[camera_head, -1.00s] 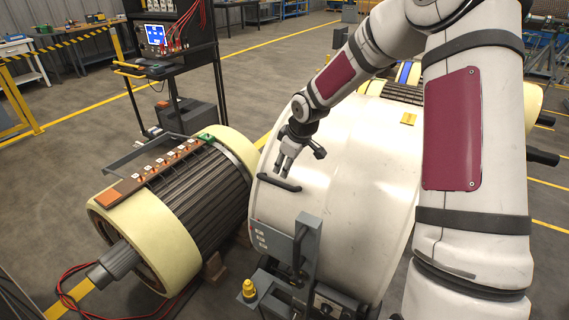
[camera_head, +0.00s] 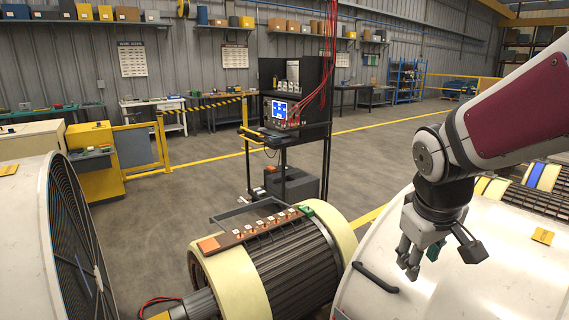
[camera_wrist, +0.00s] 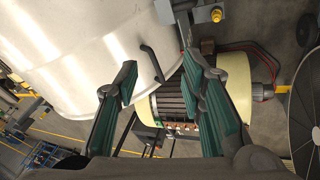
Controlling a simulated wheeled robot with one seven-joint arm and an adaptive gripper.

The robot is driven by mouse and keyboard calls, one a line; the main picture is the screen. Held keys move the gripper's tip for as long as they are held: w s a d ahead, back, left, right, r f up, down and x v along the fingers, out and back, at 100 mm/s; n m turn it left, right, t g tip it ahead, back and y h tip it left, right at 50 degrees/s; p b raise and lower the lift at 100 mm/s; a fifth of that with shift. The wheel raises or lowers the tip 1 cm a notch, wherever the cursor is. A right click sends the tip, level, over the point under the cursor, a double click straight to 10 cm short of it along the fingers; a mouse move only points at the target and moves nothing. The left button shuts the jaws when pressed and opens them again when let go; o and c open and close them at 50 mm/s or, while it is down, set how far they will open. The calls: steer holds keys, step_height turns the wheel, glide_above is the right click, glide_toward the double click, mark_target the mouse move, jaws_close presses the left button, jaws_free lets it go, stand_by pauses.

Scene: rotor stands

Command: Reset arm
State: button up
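My arm reaches in from the right in the head view, with my gripper (camera_head: 408,272) hanging down in front of the big white drum-shaped housing (camera_head: 450,285). In the wrist view my gripper (camera_wrist: 160,72) has its two teal-padded fingers spread, with nothing between them. The housing's black handle (camera_head: 375,277) is just left of the gripper in the head view and lies beyond the fingers in the wrist view (camera_wrist: 153,62). No contact is visible. The rotor (camera_head: 290,262), with cream end bands and dark slats, lies left of the housing.
A black instrument rack (camera_head: 290,150) with a blue screen and red cables stands behind the rotor. A white round housing with a dark grille (camera_head: 35,240) is at the left. A yellow cabinet (camera_head: 92,165) and barrier stand behind it. Open grey floor (camera_head: 180,210) lies between.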

steer(key=s+a+r+m+y, duration=0.1)
steer(key=s+a, duration=0.1)
steer(key=s, duration=0.7)
steer(key=s+a+r+m+y, duration=0.1)
steer(key=s+a+r+m, duration=0.1)
steer(key=s, duration=0.7)
steer(key=shift+s+a+r+m+t, duration=0.3)
steer(key=shift+a, duration=0.05)
steer(key=shift+d, duration=0.1)
stand_by(0.6)
